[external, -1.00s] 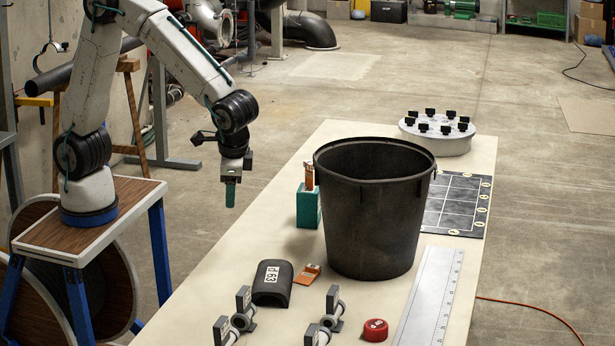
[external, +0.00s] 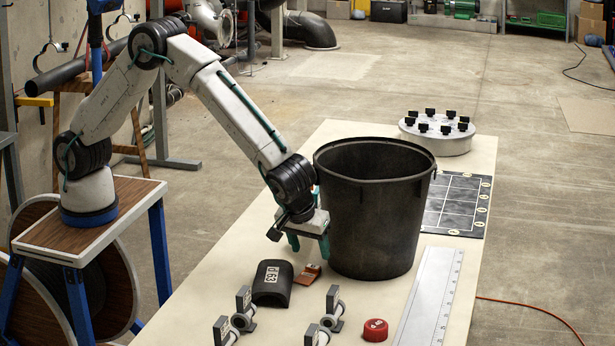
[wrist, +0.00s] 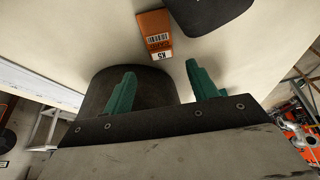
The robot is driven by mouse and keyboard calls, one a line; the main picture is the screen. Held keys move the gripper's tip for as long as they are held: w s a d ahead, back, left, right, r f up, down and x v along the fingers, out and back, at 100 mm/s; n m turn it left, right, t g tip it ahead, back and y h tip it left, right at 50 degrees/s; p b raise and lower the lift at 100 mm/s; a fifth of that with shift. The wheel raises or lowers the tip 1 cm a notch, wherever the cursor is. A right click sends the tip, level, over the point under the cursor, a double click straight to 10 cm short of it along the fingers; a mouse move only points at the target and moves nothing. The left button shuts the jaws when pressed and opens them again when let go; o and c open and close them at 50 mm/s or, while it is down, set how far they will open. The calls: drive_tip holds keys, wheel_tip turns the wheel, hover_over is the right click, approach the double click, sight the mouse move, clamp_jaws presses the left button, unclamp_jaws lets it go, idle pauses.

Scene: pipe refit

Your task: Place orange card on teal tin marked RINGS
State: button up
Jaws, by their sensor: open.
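The orange card (external: 307,275) lies on the bench between the dark half-pipe and the black bucket. In the wrist view, the orange card (wrist: 154,30) shows a barcode and a white end strip that seems to read K5. My gripper (external: 309,254) is open and empty above the card, close to the bucket's left side. In the wrist view, the teal fingers of my gripper (wrist: 161,69) are spread apart, with the card beyond their tips. The teal tin is hidden behind my arm now; its marking cannot be read.
The tall black bucket (external: 372,220) stands just right of my gripper. The dark half-pipe (external: 272,283) lies left of the card. Pipe clamps (external: 330,312), a red cap (external: 375,330) and a long ruler (external: 430,300) are nearer the front. A round plate (external: 437,137) stands at the back.

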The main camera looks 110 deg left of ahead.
sight(314, 266)
drive_tip(key=x, duration=0.5)
drive_tip(key=shift+s+d+f, duration=0.1)
drive_tip(key=shift+s+f, duration=0.1)
drive_tip(key=shift+f, duration=0.15)
drive_tip(key=c, duration=1)
drive_tip(key=shift+c, duration=0.2)
drive_tip(key=shift+r, duration=0.1)
drive_tip(key=shift+r, duration=0.55)
drive_tip(key=r, duration=0.6)
drive_tip(key=shift+s+d, duration=0.35)
drive_tip(key=s+d, duration=1.2)
